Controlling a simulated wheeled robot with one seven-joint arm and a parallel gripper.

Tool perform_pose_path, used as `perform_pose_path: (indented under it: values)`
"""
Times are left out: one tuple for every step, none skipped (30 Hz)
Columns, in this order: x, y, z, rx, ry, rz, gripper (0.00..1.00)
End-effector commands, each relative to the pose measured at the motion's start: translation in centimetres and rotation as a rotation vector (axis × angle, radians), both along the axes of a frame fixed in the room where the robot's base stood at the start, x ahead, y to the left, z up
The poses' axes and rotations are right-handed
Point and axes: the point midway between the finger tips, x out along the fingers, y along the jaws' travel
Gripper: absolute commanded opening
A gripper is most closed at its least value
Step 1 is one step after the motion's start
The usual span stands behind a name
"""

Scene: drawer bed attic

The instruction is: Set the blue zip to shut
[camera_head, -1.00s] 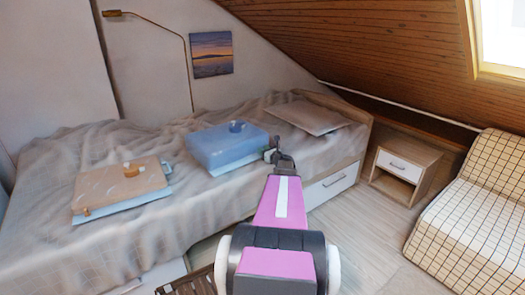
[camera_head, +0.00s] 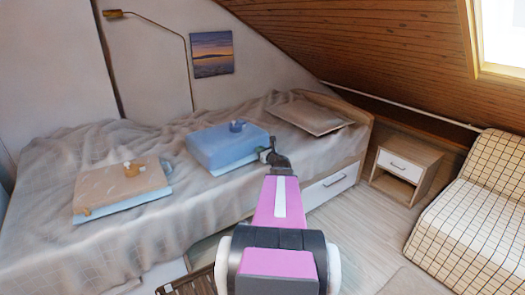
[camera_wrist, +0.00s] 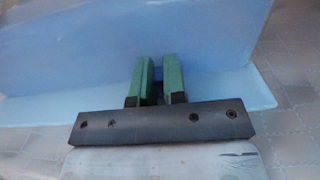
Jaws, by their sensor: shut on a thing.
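The blue case (camera_head: 228,148) lies on the bed, with a darker blue round piece (camera_head: 238,126) on its top and a pale blue ledge along its lower edge. My gripper (camera_head: 264,155) is at the case's right front corner. In the wrist view its green fingers (camera_wrist: 155,75) point at the blue side wall (camera_wrist: 95,60), just above the pale ledge (camera_wrist: 230,95). The fingers stand close together with a narrow dark gap. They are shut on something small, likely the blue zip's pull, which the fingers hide.
A tan case (camera_head: 120,185) with an orange-brown piece on top lies to the left on the rumpled bed (camera_head: 45,225). A nightstand (camera_head: 405,168) and a checked seat (camera_head: 475,215) stand to the right, with floor between.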

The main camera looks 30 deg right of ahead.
Motion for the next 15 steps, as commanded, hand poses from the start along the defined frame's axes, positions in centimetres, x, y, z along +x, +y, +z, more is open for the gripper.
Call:
perform_pose_path:
  values:
    - [-0.4, 1.4, 0.1, 0.001, 0.0, 0.002, 0.0]
    - [-0.5, 2.2, 0.1, 0.001, 0.0, 0.003, 0.0]
    - [-0.7, 3.2, 0.1, 0.001, 0.001, 0.004, 0.0]
    - [-0.9, 4.1, 0.1, 0.001, 0.0, 0.004, 0.0]
    - [-1.0, 5.0, 0.1, 0.001, 0.001, 0.004, 0.0]
    - [-1.2, 6.2, 0.1, 0.002, 0.002, 0.004, 0.0]
    - [-1.4, 7.2, 0.1, 0.002, 0.001, 0.004, 0.0]
    - [-1.5, 8.2, 0.1, 0.002, 0.001, 0.005, 0.0]
    - [-1.7, 9.5, 0.1, 0.002, 0.002, 0.005, 0.0]
    - [-1.9, 10.4, 0.2, 0.002, 0.001, 0.004, 0.0]
    - [-2.0, 11.4, 0.2, 0.001, 0.001, 0.005, 0.0]
    - [-2.2, 12.6, 0.2, 0.002, 0.001, 0.005, 0.0]
    - [-2.3, 13.5, 0.2, 0.002, 0.001, 0.005, 0.0]
    - [-2.4, 14.4, 0.1, 0.001, 0.002, 0.005, 0.0]
    - [-2.6, 15.4, 0.1, 0.003, 0.001, 0.004, 0.0]
